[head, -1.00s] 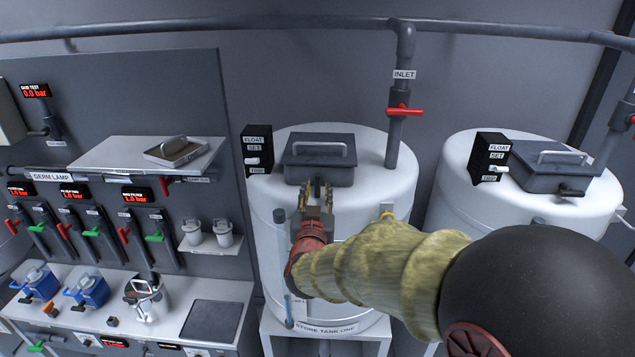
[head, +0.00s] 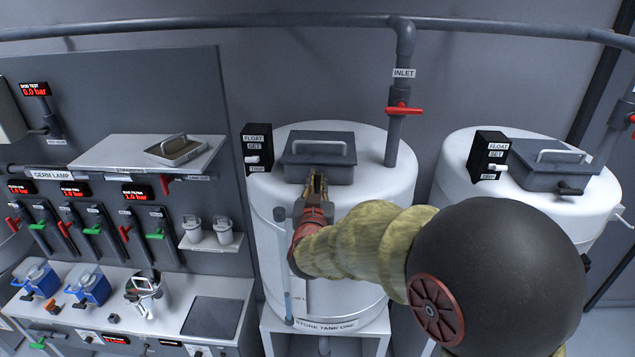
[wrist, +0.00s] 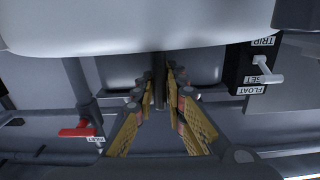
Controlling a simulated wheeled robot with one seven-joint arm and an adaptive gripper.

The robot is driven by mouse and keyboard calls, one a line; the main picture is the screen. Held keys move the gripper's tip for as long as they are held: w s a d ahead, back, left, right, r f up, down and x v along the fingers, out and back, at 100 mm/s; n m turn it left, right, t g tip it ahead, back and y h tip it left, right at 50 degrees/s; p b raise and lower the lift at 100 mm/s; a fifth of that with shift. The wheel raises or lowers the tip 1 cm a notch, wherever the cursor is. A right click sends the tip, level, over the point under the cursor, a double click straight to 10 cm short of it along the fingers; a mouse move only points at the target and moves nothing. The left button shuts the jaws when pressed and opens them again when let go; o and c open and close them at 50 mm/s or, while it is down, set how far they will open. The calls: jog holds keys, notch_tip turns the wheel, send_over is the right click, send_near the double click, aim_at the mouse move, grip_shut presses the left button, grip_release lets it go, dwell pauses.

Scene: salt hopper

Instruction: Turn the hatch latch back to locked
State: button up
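The store tank one hatch is a dark grey lid (head: 318,148) with a pale handle, lying closed on top of the white tank (head: 375,165). My gripper (head: 317,180) is at the front edge of this lid, where it hides the latch in the head view. In the wrist view, which is upside down, the latch (wrist: 159,68) shows as a dark bar between my two yellow-padded fingers (wrist: 161,85). The fingers are close together on either side of the bar and appear shut on it. How far the latch is turned is hard to tell.
A float switch box (head: 257,148) stands left of the hatch, and an inlet pipe with a red valve handle (head: 403,110) rises to its right. A second tank (head: 462,190) with a similar hatch stands further right. A bench with jugs is at left.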

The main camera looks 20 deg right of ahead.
grip_shut()
jog(key=shift+f+m+b, duration=0.1)
jog(key=shift+m+b, duration=0.2)
jog(key=shift+b, duration=0.4)
jog(key=m+b, duration=0.1)
jog(key=b, duration=0.2)
jog(key=shift+f+m, duration=0.15)
jog(key=shift+m, duration=0.25)
jog(key=m+b, duration=0.1)
jog(key=b, duration=0.2)
jog(key=m+b, duration=0.2)
jog(key=b, duration=0.1)
jog(key=shift+d+m, duration=0.2)
jog(key=shift+m, duration=0.1)
jog(key=m+b, duration=0.3)
jog(key=b, duration=0.1)
jog(key=shift+s+f+m+b, duration=0.1)
jog(key=shift+m+b, duration=0.2)
jog(key=m+b, duration=0.4)
jog(key=shift+d+f+b, duration=0.1)
jog(key=shift+b, duration=0.3)
jog(key=shift+m+b, duration=1.35)
jog(key=shift+m, duration=0.35)
